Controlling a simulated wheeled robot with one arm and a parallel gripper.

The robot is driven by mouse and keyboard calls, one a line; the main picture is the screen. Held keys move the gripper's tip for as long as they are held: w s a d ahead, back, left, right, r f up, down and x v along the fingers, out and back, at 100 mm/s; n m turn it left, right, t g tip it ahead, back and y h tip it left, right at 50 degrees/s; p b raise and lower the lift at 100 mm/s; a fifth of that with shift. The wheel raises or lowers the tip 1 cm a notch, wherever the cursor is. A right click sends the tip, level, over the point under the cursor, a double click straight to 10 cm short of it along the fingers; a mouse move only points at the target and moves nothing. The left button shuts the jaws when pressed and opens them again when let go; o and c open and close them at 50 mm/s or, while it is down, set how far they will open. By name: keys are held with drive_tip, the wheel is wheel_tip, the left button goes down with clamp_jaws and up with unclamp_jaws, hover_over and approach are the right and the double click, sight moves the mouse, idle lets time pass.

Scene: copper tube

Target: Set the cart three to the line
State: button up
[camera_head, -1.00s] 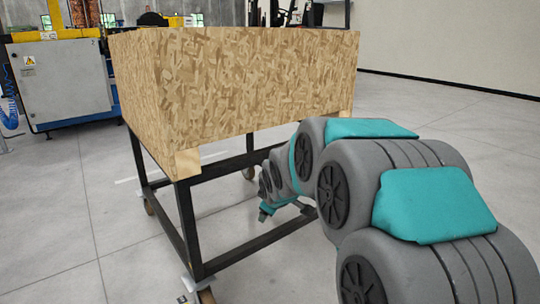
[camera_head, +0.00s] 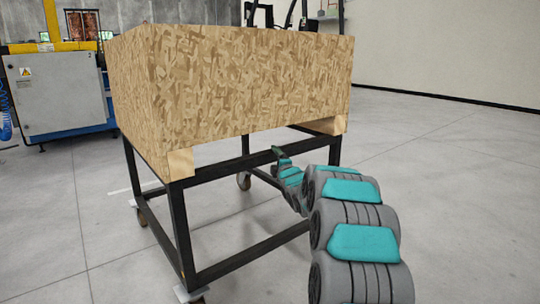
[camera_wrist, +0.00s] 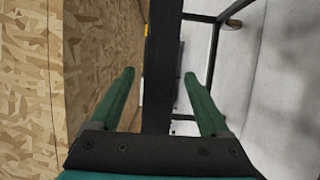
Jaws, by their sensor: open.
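The cart is a large chipboard box (camera_head: 230,85) on a black metal frame (camera_head: 182,235) with casters; the box also fills the left of the wrist view (camera_wrist: 25,90). My gripper (camera_wrist: 159,75) is open, with its green fingers on either side of a black frame bar (camera_wrist: 160,50). The bar stands between the fingers; whether either finger touches it I cannot tell. In the head view my arm reaches to the upper front rail, just below the box, and the fingertips are too small to make out. A short pale line (camera_head: 120,190) shows on the floor left of the cart.
A grey cabinet machine (camera_head: 58,92) with yellow and blue parts stands behind at the left. Dark equipment stands behind the box. A pale wall (camera_head: 450,50) closes the right side. The grey floor (camera_head: 460,210) right of the cart is clear.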

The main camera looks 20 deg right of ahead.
drive_tip(key=shift+w+d, duration=0.2)
drive_tip(key=shift+w, duration=1.55)
drive_tip(key=shift+w+d, duration=0.2)
drive_tip(key=shift+w, duration=1.55)
drive_tip(key=shift+c, duration=0.2)
clamp_jaws()
drive_tip(key=shift+f, duration=0.1)
